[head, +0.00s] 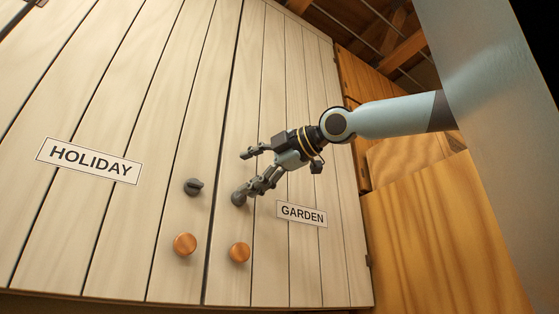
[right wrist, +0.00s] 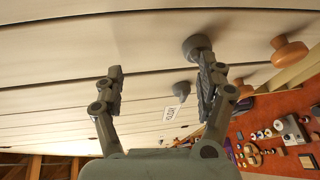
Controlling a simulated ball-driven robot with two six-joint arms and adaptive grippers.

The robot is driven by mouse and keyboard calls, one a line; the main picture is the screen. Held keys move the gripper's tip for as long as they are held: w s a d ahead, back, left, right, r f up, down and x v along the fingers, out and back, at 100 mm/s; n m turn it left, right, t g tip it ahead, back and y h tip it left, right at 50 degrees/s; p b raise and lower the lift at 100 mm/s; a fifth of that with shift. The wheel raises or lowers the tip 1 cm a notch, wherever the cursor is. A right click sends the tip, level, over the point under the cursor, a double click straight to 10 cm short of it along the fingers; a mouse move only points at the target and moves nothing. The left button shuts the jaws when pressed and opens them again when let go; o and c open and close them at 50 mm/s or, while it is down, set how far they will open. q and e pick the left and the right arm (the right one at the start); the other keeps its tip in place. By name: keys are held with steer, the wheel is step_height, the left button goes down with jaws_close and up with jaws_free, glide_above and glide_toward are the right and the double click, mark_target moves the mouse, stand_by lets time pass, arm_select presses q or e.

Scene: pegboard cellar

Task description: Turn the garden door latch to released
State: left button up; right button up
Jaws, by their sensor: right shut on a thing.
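The garden door latch (head: 239,198) is a dark grey knob on the pale plank door, left of the GARDEN label (head: 301,213). My right gripper (head: 247,172) is at it, with the lower finger against the latch; its fingers look spread, but it is shut on the latch. In the right wrist view the latch (right wrist: 196,45) sits by the right finger's tip, and the gripper (right wrist: 158,75) shows both fingers. The finger partly covers the latch, so I cannot tell its turn. My left gripper is out of view.
The HOLIDAY door (head: 60,215) on the left has its own grey latch (head: 194,186) and a round wooden knob (head: 185,244). Another wooden knob (head: 239,252) is below the garden latch. Wooden panelling (head: 450,235) stands to the right. Several small items show at the right wrist view's right edge.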

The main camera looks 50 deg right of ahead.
steer(key=s+b, duration=0.1)
steer(key=s, duration=1)
steer(key=shift+d+f+b, duration=0.15)
steer(key=shift+d+b, duration=0.1)
steer(key=shift+b, duration=0.1)
stand_by(0.5)
steer(key=shift+f, duration=0.1)
